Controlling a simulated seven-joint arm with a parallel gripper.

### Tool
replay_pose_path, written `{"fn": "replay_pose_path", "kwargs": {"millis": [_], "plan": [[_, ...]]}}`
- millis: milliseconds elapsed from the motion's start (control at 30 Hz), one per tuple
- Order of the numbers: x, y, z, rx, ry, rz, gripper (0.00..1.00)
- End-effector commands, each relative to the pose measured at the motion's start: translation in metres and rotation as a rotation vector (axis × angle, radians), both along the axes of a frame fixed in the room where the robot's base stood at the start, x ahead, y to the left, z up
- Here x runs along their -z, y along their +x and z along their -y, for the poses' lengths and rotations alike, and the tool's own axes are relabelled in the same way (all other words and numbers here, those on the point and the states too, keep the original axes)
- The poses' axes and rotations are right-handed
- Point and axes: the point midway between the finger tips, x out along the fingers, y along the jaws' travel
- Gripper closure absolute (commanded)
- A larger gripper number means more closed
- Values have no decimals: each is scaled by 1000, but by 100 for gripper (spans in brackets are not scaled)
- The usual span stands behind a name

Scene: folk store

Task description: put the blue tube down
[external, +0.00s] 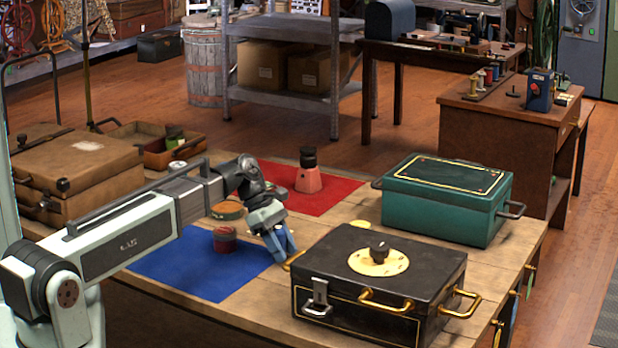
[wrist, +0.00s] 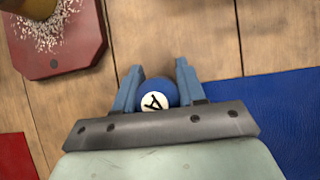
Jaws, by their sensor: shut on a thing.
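My gripper (external: 280,245) is low over the wooden table, beside the right edge of the blue mat and left of the black box. In the wrist view its two blue fingers (wrist: 158,78) are closed around the blue tube (wrist: 166,88). The tube is seen end-on as a round blue end with a white label bearing a dark letter A. In the external view the fingers and wrist hide the tube. I cannot tell whether it touches the table.
The blue mat (external: 180,270) holds a dark red jar (external: 225,241). The red mat (external: 325,200) carries a red, black-topped object (external: 308,178). The black box (external: 405,275) with gold handles stands close to my gripper's right. A green box (external: 447,205) is behind it.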

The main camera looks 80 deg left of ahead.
Motion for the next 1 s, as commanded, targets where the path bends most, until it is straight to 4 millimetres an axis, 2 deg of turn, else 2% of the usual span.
{"fn": "replay_pose_path", "kwargs": {"millis": [333,367,600,867,1000], "plan": [[3,0,0,0,0,0,78],[3,0,0,1,0,0,58],[2,0,0,1,0,0,35],[2,0,0,1,0,0,35],[-5,-2,-2,-1,1,1,35]]}}
